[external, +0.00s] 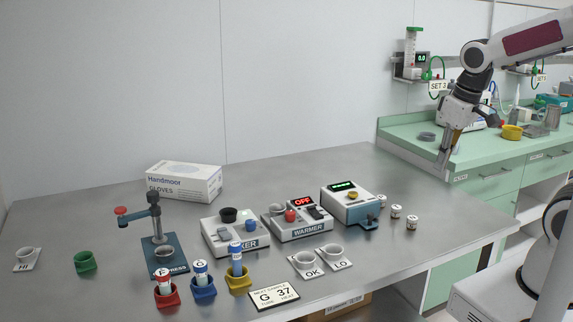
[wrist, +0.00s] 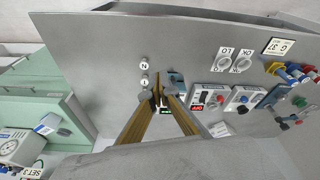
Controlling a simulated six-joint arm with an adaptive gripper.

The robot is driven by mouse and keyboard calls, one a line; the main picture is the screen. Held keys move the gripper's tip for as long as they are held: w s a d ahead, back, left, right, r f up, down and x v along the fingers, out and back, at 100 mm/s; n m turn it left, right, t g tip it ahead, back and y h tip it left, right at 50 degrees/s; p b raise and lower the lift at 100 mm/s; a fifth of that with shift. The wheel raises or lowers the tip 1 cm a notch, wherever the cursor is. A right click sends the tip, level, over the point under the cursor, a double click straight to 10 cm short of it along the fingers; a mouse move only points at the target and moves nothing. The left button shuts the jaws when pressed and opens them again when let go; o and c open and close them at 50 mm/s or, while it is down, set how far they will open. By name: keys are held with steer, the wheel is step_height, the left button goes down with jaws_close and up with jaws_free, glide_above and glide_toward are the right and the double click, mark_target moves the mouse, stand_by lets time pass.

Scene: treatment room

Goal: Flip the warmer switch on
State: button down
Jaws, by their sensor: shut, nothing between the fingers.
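The warmer (external: 300,231) is a pale box with a front label reading WARMER. Its small display (external: 302,202) shows OFF in red. A red knob (external: 291,215) and a dark switch (external: 318,212) sit on its top, beside a grey cup-like well. In the wrist view the warmer (wrist: 208,92) lies right of the fingers, with its red display lit. The switch's exact tilt is too small to tell. My gripper (external: 444,158) is shut and empty, high to the right of the warmer, near the green counter. Its fingertips also show in the wrist view (wrist: 158,93).
A blue-and-white device with a green display (external: 350,207) stands right of the warmer, with several small vials beyond. A shaker-like box (external: 235,236) stands left. Two cups labelled OK and LO (external: 320,257) are in front.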

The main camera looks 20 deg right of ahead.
glide_above(312, 210)
steer(key=s+d, duration=0.3)
steer(key=s, duration=0.6)
step_height(312, 210, down, 7)
steer(key=w+a+r+m+t, duration=0.1)
steer(key=w+a+r+m, duration=0.2)
steer(key=w, duration=0.1)
steer(key=shift+w, duration=0.4)
steer(key=shift+r, duration=0.1)
steer(key=shift+s+d+x, duration=0.1)
steer(key=shift+s+x, duration=0.05)
steer(key=shift+x, duration=3.35)
steer(key=shift+s+d+x, duration=0.1)
steer(key=shift+d+x, duration=0.05)
steer(key=shift+x, duration=3.35)
